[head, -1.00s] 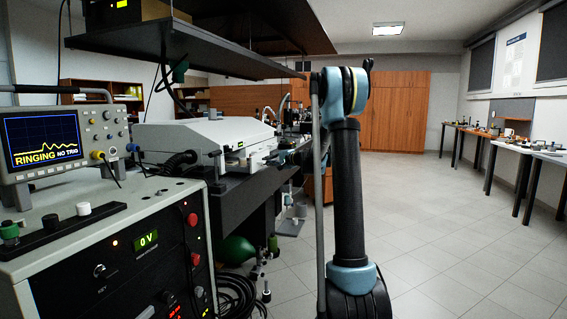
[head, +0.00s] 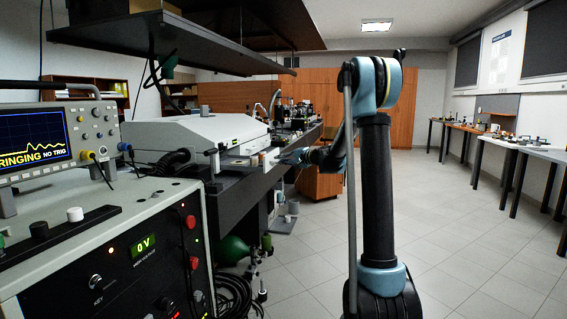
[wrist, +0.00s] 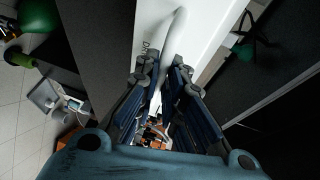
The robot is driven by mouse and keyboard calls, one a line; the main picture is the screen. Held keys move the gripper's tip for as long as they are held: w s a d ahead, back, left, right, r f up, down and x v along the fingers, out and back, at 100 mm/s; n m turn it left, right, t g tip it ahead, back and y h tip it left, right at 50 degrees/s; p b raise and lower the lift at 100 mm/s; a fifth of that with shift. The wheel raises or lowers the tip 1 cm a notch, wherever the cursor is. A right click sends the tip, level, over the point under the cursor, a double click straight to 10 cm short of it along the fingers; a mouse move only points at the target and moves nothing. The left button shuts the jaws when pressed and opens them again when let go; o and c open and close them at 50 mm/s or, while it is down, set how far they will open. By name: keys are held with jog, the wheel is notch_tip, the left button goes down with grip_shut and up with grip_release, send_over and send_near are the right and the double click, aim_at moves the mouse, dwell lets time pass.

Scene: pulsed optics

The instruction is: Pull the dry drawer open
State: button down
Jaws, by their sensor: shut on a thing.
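My gripper (wrist: 162,74) is shut on this handle. In the head view my gripper (head: 288,158) is small and dark at the bench side, right of the white instrument housing (head: 190,132). The drawer front cannot be made out there, and I cannot tell how far the drawer stands out.
An oscilloscope (head: 40,140) stands on the power cabinet (head: 150,215) at left. A green cylinder (head: 232,249) and coiled cables (head: 235,290) lie below the bench. A dark shelf (head: 180,40) hangs above. The tiled floor (head: 460,240) at right is clear up to the side tables.

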jog(key=c, duration=1.7)
grip_release()
jog(key=shift+a+f, duration=0.1)
jog(key=shift+f, duration=0.1)
jog(key=shift+r, duration=0.1)
jog(key=v, duration=1.2)
